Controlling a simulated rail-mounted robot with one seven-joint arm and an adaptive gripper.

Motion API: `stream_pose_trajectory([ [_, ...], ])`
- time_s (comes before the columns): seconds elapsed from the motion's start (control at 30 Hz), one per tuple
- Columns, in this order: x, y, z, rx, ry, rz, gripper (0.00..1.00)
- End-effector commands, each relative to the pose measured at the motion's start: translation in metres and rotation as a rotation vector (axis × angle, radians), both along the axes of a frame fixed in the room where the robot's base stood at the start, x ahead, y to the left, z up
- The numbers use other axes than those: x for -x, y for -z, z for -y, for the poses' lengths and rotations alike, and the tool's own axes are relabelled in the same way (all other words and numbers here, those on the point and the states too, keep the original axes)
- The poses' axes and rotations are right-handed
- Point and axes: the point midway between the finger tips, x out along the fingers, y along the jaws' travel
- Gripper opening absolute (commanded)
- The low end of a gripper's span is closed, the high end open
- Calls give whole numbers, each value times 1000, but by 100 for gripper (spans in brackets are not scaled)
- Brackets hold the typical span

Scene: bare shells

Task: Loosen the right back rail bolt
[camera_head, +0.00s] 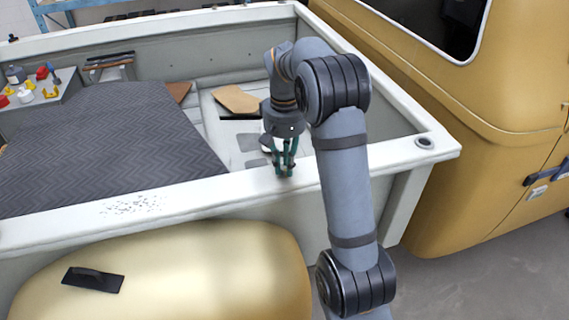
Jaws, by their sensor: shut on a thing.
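The pale rail (235,190) of the truck bed runs along its near side. My gripper (284,170) points down at this rail with its teal fingers drawn together and the tips at the rail's inner top edge. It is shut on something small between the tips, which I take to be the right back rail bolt. The bolt itself is hidden by the fingers. My arm comes in from the lower right and bends down over the rail.
A dark ribbed mat (110,145) covers much of the bed. A grey bench (50,95) with small coloured items stands at left. A tan board (237,99) lies inside the bed. A round dark fitting (425,142) sits at the rail's right corner. A yellow cab (470,130) stands at right.

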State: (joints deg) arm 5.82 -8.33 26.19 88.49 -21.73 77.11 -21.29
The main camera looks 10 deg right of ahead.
Motion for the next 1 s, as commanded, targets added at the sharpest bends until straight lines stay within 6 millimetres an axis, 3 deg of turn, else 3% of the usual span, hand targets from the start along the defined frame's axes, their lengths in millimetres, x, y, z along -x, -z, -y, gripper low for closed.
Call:
stream_pose_trajectory([
  [0.3,0,1,-1,-1,291,1,0],
  [0.6,0,0,0,0,313,0,0],
  [0.63,0,0,0,0,313,0,17],
  [1.0,0,0,0,0,311,0,35],
])
